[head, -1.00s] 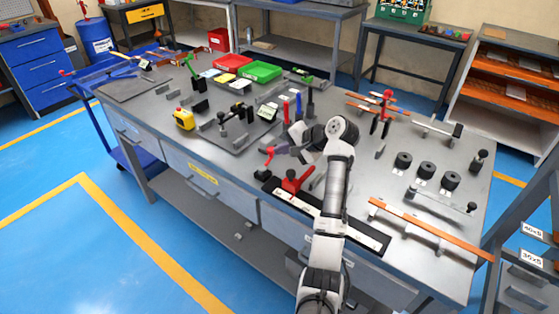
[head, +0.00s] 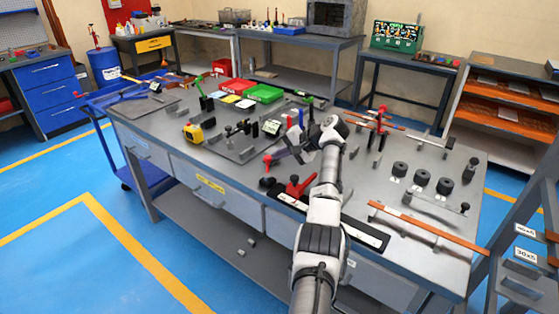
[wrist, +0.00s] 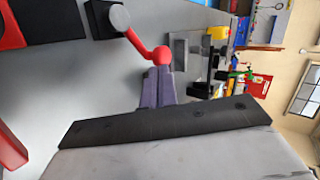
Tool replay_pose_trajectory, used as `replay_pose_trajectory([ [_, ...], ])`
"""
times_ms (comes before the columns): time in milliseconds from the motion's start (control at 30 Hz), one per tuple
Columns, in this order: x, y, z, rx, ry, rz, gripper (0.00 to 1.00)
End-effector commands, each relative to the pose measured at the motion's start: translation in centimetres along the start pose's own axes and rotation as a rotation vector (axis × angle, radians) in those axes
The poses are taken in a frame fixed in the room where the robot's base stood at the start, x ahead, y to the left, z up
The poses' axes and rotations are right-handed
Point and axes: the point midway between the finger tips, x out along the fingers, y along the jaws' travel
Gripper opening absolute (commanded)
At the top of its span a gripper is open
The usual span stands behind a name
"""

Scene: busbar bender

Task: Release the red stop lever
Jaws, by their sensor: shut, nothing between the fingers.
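The red stop lever (wrist: 140,44) shows in the wrist view as a red arm with a round red hub and a grey knob at its other end. In the head view a small red part (head: 268,161) shows at my gripper's tip, at the bench's front edge. My gripper (wrist: 158,80) is shut and empty, its grey-purple fingers together. The fingertips lie just below the red hub in the wrist view; I cannot tell whether they touch it. In the head view my gripper (head: 279,156) points left, low over the bench. The lever's mount is partly hidden behind the fingers.
A red clamp-like part (head: 298,187) stands on a black strip right of the lever. A yellow device (head: 194,133), green bin (head: 265,93) and black cylinders (head: 422,177) stand on the grey bench (head: 340,250). Upright blue and red handles stand close behind my gripper.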

Motion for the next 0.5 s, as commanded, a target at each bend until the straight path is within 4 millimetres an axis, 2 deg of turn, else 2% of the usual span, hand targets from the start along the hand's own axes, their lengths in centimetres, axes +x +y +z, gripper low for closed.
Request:
replay_pose_trajectory([
  [500,2.1,-1.5,-0.5,0.002,0.0,0.0,0.0],
])
